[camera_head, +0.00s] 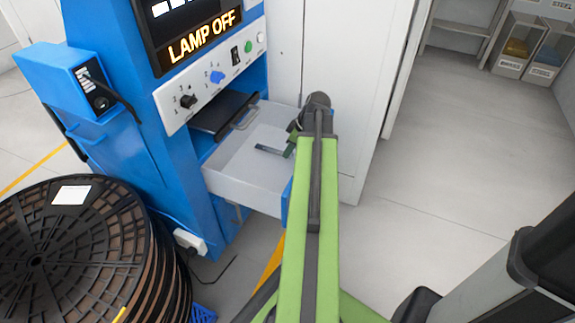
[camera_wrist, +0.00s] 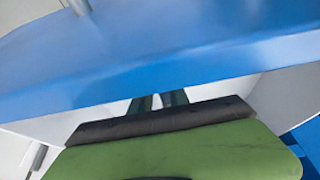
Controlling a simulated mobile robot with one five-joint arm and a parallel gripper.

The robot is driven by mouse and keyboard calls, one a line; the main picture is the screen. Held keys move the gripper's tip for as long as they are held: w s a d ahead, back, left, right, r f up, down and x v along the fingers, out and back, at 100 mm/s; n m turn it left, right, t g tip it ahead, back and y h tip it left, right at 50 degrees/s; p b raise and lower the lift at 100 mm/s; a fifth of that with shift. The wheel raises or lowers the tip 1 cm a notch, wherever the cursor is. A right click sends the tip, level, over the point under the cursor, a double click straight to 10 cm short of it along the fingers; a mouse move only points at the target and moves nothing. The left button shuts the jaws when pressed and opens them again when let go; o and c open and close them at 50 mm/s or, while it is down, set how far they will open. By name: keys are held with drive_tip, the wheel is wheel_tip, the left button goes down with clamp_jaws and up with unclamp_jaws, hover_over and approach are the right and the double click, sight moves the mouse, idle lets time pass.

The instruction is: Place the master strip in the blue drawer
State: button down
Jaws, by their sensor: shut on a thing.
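The blue drawer (camera_head: 222,186) is pulled out of the blue machine; its inside and side wall are pale grey. My gripper (camera_head: 287,152) reaches into the drawer's open space from the right, shut on a small dark bluish strip, the master strip (camera_head: 270,149). The strip sticks out to the left of the jaws, over the drawer's floor. I cannot tell whether it touches the floor. In the wrist view, the blue drawer front (camera_wrist: 160,65) fills the middle and hides most of the jaws (camera_wrist: 158,101); the strip cannot be made out there.
The blue machine (camera_head: 110,50) has a display reading LAMP OFF and a control panel (camera_head: 212,75) above the drawer. Stacked black reels (camera_head: 75,235) stand at the left. Floor on the right is clear.

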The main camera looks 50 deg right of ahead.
sight(290, 157)
drive_tip(key=shift+f+b, duration=2)
drive_tip(key=c, duration=1.3)
unclamp_jaws()
drive_tip(key=shift+r, duration=0.1)
drive_tip(key=shift+o, duration=0.2)
drive_tip(key=shift+r+p, duration=0.3)
drive_tip(key=shift+p, duration=0.1)
drive_tip(key=p+v, duration=1)
drive_tip(key=v, duration=0.1)
drive_tip(key=shift+s+r+p, duration=0.2)
drive_tip(key=shift+r+p, duration=0.15)
drive_tip(key=shift+p, duration=0.05)
